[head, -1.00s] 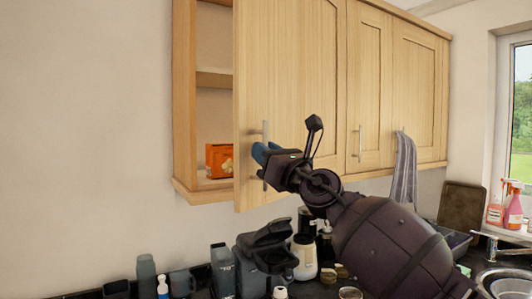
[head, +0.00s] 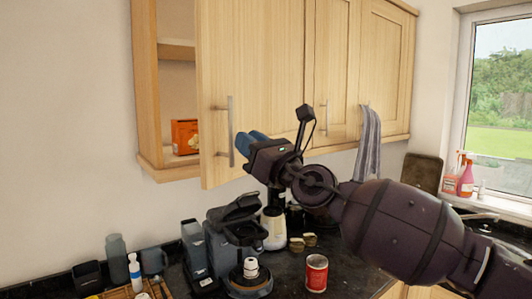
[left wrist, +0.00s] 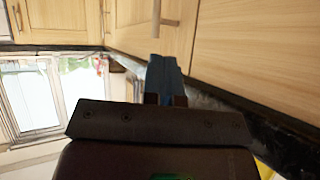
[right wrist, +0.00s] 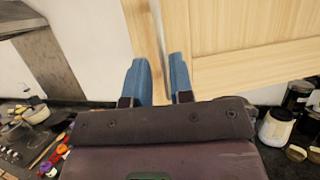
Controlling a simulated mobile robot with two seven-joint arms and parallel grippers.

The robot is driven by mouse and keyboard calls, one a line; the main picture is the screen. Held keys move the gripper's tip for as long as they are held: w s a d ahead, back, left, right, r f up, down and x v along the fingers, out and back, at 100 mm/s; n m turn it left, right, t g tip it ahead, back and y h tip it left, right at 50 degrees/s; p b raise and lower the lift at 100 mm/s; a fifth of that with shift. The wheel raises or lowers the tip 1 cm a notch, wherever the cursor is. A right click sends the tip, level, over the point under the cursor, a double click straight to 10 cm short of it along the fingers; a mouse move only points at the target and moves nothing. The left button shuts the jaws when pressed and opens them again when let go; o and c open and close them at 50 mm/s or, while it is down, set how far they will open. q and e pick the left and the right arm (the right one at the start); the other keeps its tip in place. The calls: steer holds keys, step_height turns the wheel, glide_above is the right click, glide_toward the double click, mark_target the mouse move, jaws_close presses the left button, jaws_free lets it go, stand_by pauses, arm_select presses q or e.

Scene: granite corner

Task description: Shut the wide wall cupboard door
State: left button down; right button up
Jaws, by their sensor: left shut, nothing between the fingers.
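The wide wall cupboard door (head: 255,80) is light wood and stands ajar, its left edge swung out from the cupboard frame (head: 146,90). Its vertical metal bar handle (head: 230,130) is near that edge. My right gripper (head: 250,140) is just right of the handle in the head view, apart from it. In the right wrist view its blue fingers (right wrist: 160,72) are spread and empty, with the bar (right wrist: 161,25) beyond them. My left gripper (left wrist: 163,66) is shut and empty in its wrist view, below a handle (left wrist: 157,18) on a wooden front; it is outside the head view.
An orange box (head: 185,136) sits on the cupboard's lower shelf. A striped towel (head: 367,145) hangs from a handle at right. Below, the dark worktop holds a coffee machine (head: 232,240), a red can (head: 316,272) and several containers. Open wall lies left of the cupboard.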

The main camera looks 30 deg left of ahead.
steer(key=shift+b+v, duration=0.3)
steer(key=shift+v, duration=2)
steer(key=shift+c, duration=0.4)
